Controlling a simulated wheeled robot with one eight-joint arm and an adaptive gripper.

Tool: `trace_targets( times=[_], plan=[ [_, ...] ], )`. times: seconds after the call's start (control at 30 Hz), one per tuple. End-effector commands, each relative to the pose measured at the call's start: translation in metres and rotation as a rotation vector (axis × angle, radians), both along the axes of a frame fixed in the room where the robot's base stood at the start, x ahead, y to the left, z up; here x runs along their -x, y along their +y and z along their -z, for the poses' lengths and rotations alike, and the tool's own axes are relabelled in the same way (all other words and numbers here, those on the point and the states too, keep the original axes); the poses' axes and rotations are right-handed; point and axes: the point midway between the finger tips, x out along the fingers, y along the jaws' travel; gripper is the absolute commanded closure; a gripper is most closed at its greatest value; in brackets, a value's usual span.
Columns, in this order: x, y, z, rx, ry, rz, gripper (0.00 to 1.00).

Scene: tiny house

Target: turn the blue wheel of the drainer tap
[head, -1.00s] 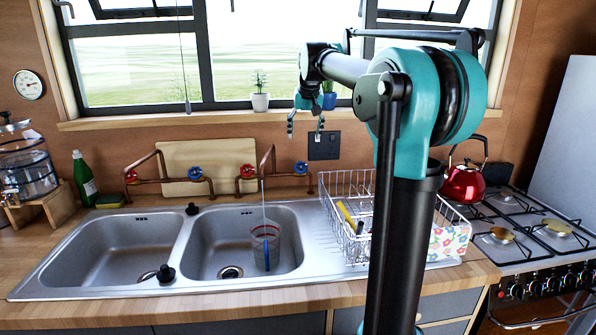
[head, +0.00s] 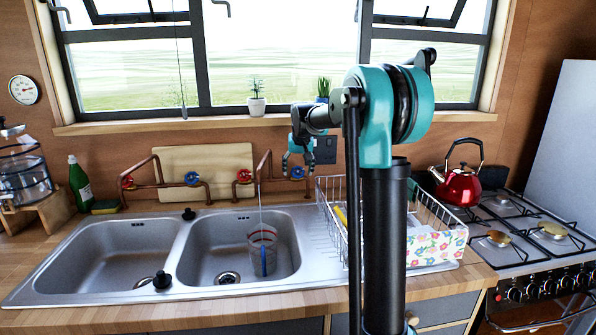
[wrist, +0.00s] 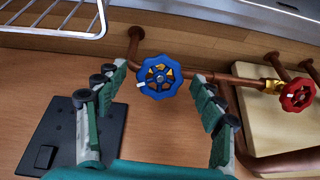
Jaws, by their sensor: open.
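The blue wheel (head: 297,173) of the drainer tap is on the copper pipe by the wall, behind the left end of the dish rack. In the wrist view the blue wheel (wrist: 160,87) is upper middle, with a white mark on its left rim. My gripper (head: 298,164) is open and empty, pointing down in front of it. In the wrist view the fingers of my gripper (wrist: 158,76) appear on either side of the wheel, with gaps on both sides. I cannot tell how much depth lies between the fingertips and the wheel.
A red wheel (wrist: 297,95) sits along the same pipe, by a wooden board (head: 215,160). The white wire dish rack (head: 334,222) stands close below the gripper. A dark wall socket (wrist: 75,130) is beside the fingers. A plant pot (head: 256,106) stands on the sill.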

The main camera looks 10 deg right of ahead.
Motion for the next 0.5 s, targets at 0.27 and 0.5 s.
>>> trace_targets(
  times=[0.27, 0.5],
  plan=[
    [-0.0004, 0.0, 0.001, 0.0, 0.0, 0.0, 0.33],
    [-0.0003, 0.0, 0.0008, 0.0, 0.0, 0.0, 0.63]
  ],
)
